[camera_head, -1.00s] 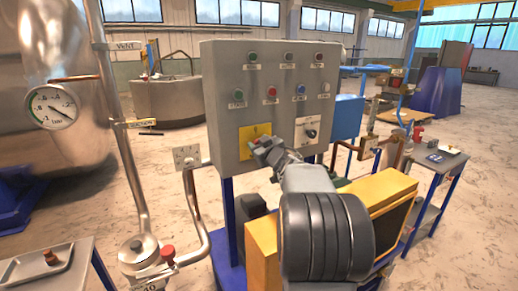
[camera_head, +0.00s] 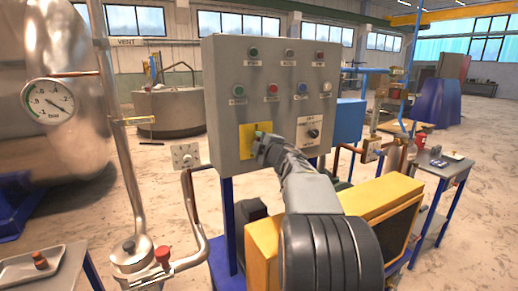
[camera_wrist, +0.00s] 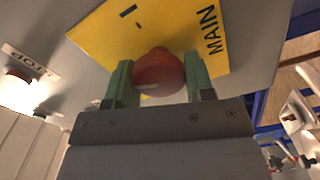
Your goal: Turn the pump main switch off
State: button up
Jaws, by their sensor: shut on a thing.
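The pump main switch is a round red knob (camera_wrist: 160,78) on a yellow plate (camera_wrist: 135,32) marked "MAIN" in the wrist view. In the head view the yellow plate (camera_head: 247,133) is low on the left half of the grey control panel (camera_head: 226,70). There the knob is hidden behind my gripper (camera_head: 263,148). In the wrist view my gripper's green fingers (camera_wrist: 158,80) are on either side of the knob, shut on it. An "I" mark shows on the plate beyond the knob. The knob's exact turn angle cannot be told.
A second dial on a pale plate (camera_head: 312,133) is right of the yellow plate. Several coloured buttons and lamps fill the panel above. A yellow housing (camera_head: 375,205) stands below the panel, close to my arm.

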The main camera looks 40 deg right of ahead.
jog(key=shift+f+n+b, duration=0.1)
jog(key=shift+n+b, duration=0.65)
jog(key=shift+n, duration=0.95)
jog(key=o, duration=0.9)
jog(key=s+a+b, duration=0.1)
jog(key=s+a, duration=0.1)
jog(key=s, duration=1.1)
jog(key=shift+s, duration=0.35)
